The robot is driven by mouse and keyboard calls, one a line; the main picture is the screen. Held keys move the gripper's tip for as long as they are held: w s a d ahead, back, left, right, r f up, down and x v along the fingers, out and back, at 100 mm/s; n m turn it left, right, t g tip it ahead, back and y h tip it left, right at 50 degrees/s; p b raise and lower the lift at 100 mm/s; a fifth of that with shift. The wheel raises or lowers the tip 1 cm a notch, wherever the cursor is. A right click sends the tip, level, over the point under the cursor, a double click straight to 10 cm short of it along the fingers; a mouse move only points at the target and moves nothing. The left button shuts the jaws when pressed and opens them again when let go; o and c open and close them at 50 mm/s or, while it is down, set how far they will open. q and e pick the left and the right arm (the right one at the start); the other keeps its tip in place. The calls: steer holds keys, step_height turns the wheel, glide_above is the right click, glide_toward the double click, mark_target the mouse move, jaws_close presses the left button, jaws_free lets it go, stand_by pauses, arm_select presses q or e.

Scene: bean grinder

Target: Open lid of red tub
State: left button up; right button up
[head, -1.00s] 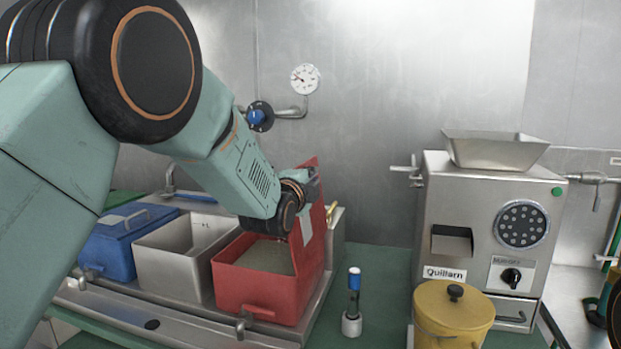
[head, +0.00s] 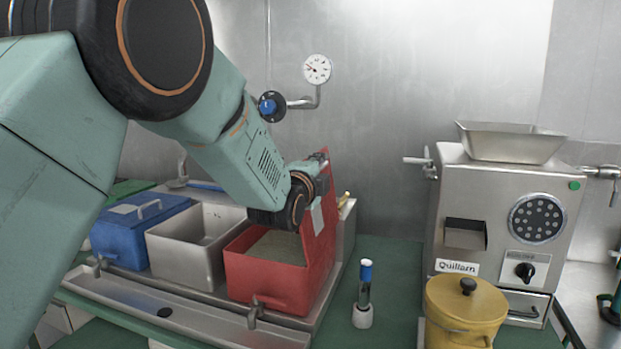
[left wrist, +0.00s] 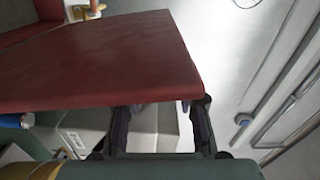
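The red tub (head: 266,277) stands at the right end of a row of tubs, with grainy contents showing inside. Its red lid (head: 322,234) is raised and stands steeply upright along the tub's right side. My left gripper (head: 319,166) is at the lid's upper part, on the tub side; its fingertips are hard to make out there. In the left wrist view the red lid (left wrist: 110,60) fills the upper left, and the left gripper (left wrist: 160,118) has its fingers apart at the lid's edge. The lid hides the fingertips. My right gripper is not in view.
An open steel tub (head: 190,253) and a closed blue tub (head: 130,238) stand to the left. A white-and-blue bottle-like item (head: 363,297), a yellow pot (head: 466,312) and the steel grinder (head: 500,215) stand to the right. A gauge and blue valve are on the wall behind.

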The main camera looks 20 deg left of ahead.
arm_select(q)
steer(key=s, duration=1)
steer(key=shift+s+a, duration=0.2)
steer(key=shift+s, duration=0.2)
steer(key=shift+w, duration=0.1)
steer(key=s+a+f+n+g, duration=0.1)
steer(key=s+f+n+g, duration=0.3)
steer(key=f, duration=0.6)
steer(key=s+a+f+n+g, duration=0.1)
steer(key=s+f+n+g, duration=0.1)
steer(key=s+f+n, duration=0.6)
steer(key=s+f+n+g, duration=0.2)
steer(key=f+n+g, duration=0.1)
steer(key=f, duration=0.9)
steer(key=s+f+n+g, duration=0.1)
steer(key=s+f+g, duration=0.2)
steer(key=s+f, duration=0.3)
steer(key=s+f+n+g+b, duration=0.1)
steer(key=s+f+g, duration=0.2)
steer(key=s+f, duration=0.4)
steer(key=s+a+f+g, duration=0.1)
steer(key=s+f+g, duration=0.2)
steer(key=s, duration=1.3)
step_height(320, 180, down, 4)
steer(key=shift+s+r+n+y, duration=0.15)
steer(key=shift+s+n+y, duration=0.15)
steer(key=shift+s+n, duration=0.1)
